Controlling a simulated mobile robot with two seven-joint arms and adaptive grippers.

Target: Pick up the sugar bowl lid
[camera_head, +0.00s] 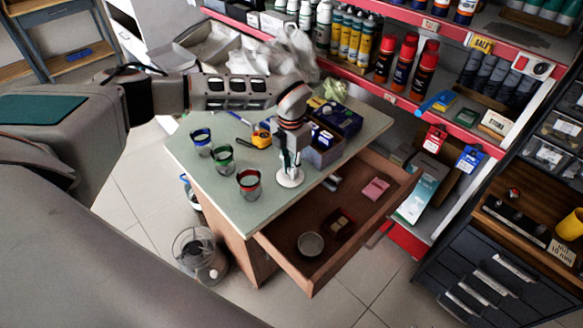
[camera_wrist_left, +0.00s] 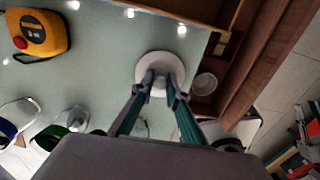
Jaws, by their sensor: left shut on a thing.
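My left gripper (camera_head: 289,160) points down over the front edge of the pale green tabletop. It is shut on a white round lid (camera_head: 290,179), which I take to be the sugar bowl lid. In the left wrist view, the fingers (camera_wrist_left: 161,84) close on the middle of the lid (camera_wrist_left: 150,62), hiding its knob. I cannot tell whether the lid touches the tabletop or hangs just above it. A small round pale bowl (camera_head: 311,243) sits in the open drawer below and also shows in the left wrist view (camera_wrist_left: 204,83). My right gripper is not in view.
Blue, green and red-rimmed glasses (camera_head: 249,182) stand left of the lid. The open drawer (camera_head: 285,262) juts out in front. Shelves of bottles and cans stand at the back right.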

